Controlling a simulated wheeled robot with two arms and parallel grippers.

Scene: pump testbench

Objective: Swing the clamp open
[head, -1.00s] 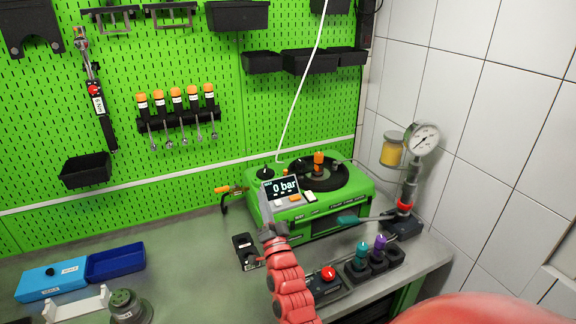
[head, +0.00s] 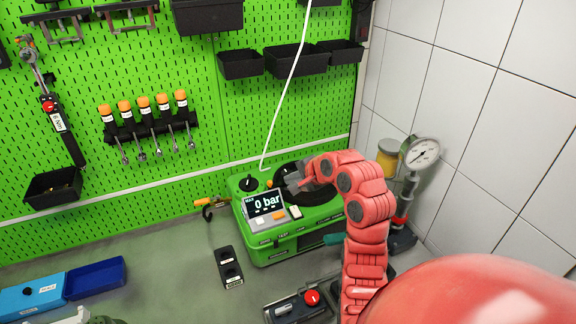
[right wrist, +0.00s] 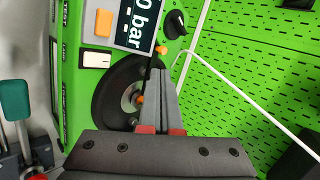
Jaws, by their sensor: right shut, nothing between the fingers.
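The green pump testbench (head: 290,236) stands on the bench with its display reading 0 bar. Its round black plate (head: 318,197) is partly covered by my right arm; the plate also shows in the right wrist view (right wrist: 108,92), with a metal hub and a small orange part (right wrist: 141,99) beside my fingers. An orange-handled part (head: 203,203) sticks out at the testbench's left side. I cannot tell for certain which part is the clamp. My right gripper (head: 292,182) is shut and empty above the plate (right wrist: 157,74). Contact cannot be told. My left gripper is not in view.
A white hose (head: 287,90) hangs down behind the testbench. A pressure gauge (head: 421,154) stands to the right. A black two-hole block (head: 229,268) and a red-button box (head: 298,304) lie in front. Blue trays (head: 96,278) lie at the left.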

